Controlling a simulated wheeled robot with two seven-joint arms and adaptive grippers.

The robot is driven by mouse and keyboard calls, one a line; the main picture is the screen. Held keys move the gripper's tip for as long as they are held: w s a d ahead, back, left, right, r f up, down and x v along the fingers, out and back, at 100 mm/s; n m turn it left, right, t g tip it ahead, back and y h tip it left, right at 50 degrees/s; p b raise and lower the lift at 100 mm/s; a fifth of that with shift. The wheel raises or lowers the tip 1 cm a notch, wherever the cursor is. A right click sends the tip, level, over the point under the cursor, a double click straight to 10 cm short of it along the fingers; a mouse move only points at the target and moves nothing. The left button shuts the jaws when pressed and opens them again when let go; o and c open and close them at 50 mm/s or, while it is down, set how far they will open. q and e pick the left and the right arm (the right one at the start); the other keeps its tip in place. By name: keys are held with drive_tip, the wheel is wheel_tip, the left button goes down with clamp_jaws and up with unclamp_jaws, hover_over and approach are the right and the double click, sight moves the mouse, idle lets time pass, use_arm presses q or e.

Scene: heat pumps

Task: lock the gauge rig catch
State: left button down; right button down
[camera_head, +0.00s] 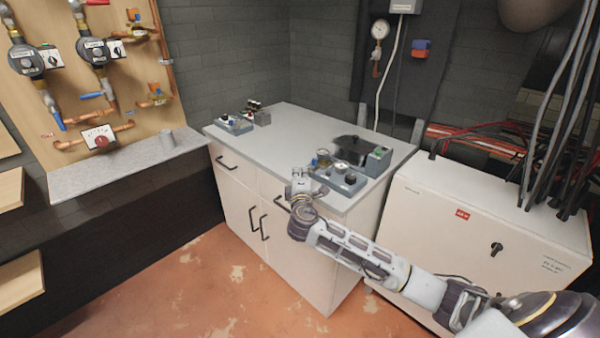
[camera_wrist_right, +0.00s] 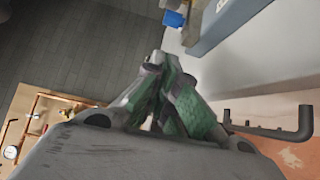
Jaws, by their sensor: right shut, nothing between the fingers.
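I cannot make out which part is the catch. My right gripper (camera_head: 299,176) is at the cabinet's front edge, just left of the rig, and looks apart from it. In the right wrist view its green-padded fingers (camera_wrist_right: 163,62) meet at the tips with nothing between them. A small blue part (camera_wrist_right: 174,18) and a blue-grey edge (camera_wrist_right: 222,28) show just beyond the tips. My left gripper is out of view.
The white cabinet (camera_head: 240,190) has dark handles (camera_head: 264,228); one handle (camera_wrist_right: 270,128) lies close to my right gripper. Small control boxes (camera_head: 235,124) stand at the cabinet's back left. A white electrical box (camera_head: 470,225) stands at right. The middle of the cabinet top is clear.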

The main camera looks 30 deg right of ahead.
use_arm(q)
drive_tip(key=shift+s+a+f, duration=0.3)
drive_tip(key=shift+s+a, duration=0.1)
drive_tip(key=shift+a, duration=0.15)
use_arm(e)
drive_tip(key=v, duration=0.8)
drive_tip(key=shift+s+a, duration=0.15)
drive_tip(key=shift+s, duration=0.1)
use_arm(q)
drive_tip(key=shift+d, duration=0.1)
